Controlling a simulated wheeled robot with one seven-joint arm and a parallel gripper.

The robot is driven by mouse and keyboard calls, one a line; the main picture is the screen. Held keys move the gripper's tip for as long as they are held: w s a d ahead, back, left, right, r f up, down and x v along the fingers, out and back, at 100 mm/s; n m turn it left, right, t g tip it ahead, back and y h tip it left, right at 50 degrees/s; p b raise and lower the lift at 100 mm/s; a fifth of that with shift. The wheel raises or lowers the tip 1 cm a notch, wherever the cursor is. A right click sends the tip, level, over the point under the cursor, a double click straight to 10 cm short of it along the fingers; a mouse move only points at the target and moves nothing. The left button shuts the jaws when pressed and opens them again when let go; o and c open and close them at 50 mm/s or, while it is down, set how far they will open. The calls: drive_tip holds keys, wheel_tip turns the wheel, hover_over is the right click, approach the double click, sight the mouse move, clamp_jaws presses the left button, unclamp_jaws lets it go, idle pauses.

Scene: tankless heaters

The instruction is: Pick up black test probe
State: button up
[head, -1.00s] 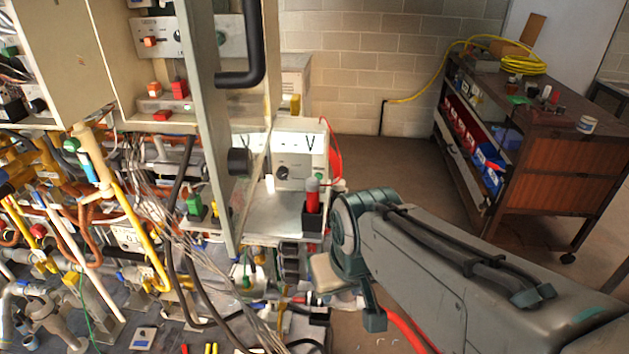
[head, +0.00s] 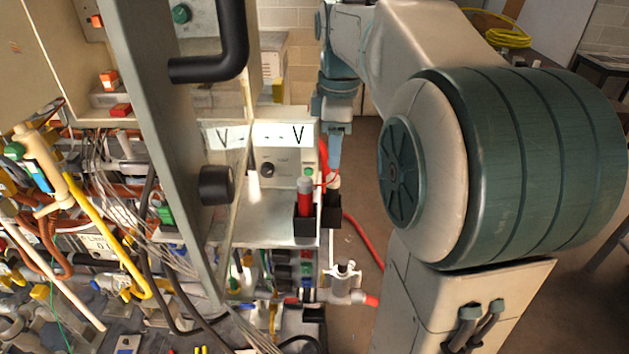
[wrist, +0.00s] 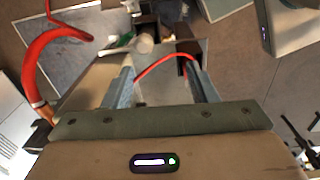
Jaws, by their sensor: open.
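My gripper (head: 334,160) is open and points down beside the white meter box (head: 284,150), above a shelf. In the wrist view its two fingers (wrist: 163,88) are spread, with a thin red lead crossing the space between them. A red probe (head: 304,198) stands upright in a black holder (head: 306,227) on the shelf edge. A second dark holder or probe body (head: 331,208) stands just right of it, below my fingertips. I cannot clearly tell the black probe from its holder there. I see no contact with the fingers.
An open cabinet door with a black handle (head: 236,50) stands left of the shelf. Pipes and wires crowd the lower left. A thick red hose (wrist: 40,62) curves left of my gripper in the wrist view. A workbench with a yellow hose coil (head: 500,35) is behind.

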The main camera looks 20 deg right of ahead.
sight(336, 176)
drive_tip(key=f, duration=0.2)
drive_tip(key=w+d+f+n, duration=0.1)
drive_tip(key=f, duration=0.2)
drive_tip(key=w+f+n, duration=0.1)
drive_tip(key=f, duration=0.1)
drive_tip(key=shift+w+d+f, duration=0.1)
drive_tip(key=shift+d+f, duration=0.15)
drive_tip(key=shift+f, duration=0.1)
drive_tip(key=shift+w+a+f, duration=0.1)
drive_tip(key=shift+w+f, duration=0.05)
drive_tip(key=shift+f, duration=1.15)
drive_tip(key=shift+w+a+f, duration=0.1)
drive_tip(key=shift+f, duration=1.2)
drive_tip(key=c, duration=1.1)
